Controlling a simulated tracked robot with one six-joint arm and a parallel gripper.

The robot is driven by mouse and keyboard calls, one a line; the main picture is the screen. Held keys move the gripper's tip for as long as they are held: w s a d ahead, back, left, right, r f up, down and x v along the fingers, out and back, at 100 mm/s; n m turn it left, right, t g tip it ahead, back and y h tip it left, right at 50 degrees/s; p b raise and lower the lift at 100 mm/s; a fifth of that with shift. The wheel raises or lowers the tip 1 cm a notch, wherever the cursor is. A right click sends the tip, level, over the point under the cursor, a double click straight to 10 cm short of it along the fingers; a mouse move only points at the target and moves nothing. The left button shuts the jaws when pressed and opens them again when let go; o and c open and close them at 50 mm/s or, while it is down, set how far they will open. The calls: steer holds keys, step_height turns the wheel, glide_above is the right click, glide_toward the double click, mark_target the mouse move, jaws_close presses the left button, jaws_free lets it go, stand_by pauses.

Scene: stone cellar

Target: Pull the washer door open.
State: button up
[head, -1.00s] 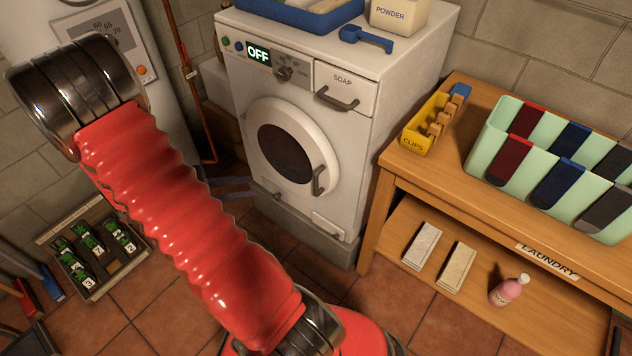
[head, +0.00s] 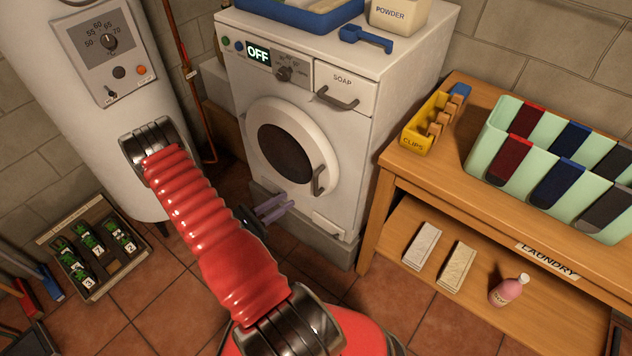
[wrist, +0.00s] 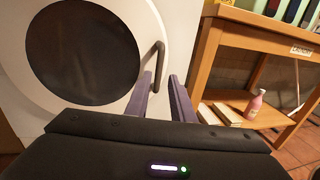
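The white washer (head: 350,120) stands against the back wall with its round door (head: 325,150) shut. The door's grey curved handle (head: 319,180) is at the door's right side. In the wrist view the door (wrist: 150,30) fills the upper left, and the handle (wrist: 160,60) shows in the gap between the fingers, beyond them. My gripper (head: 284,204) is open and empty, its two purple-grey fingers pointing at the washer front, left of and below the handle in the head view. The fingers also show in the wrist view (wrist: 161,85), apart, not closed on the handle.
A wooden laundry table (head: 400,185) stands close on the washer's right. The soap drawer (head: 345,88) has its own handle above the door. A white boiler (head: 70,100) and a plant tray (head: 92,250) are at left. Tiled floor before the washer is partly open.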

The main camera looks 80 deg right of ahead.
mark_target(316, 182)
steer(key=shift+s+f, duration=0.15)
steer(key=shift+f, duration=0.2)
steer(key=shift+d, duration=0.1)
steer(key=shift+x, duration=6.9)
steer(key=shift+c, duration=0.2)
jaws_close()
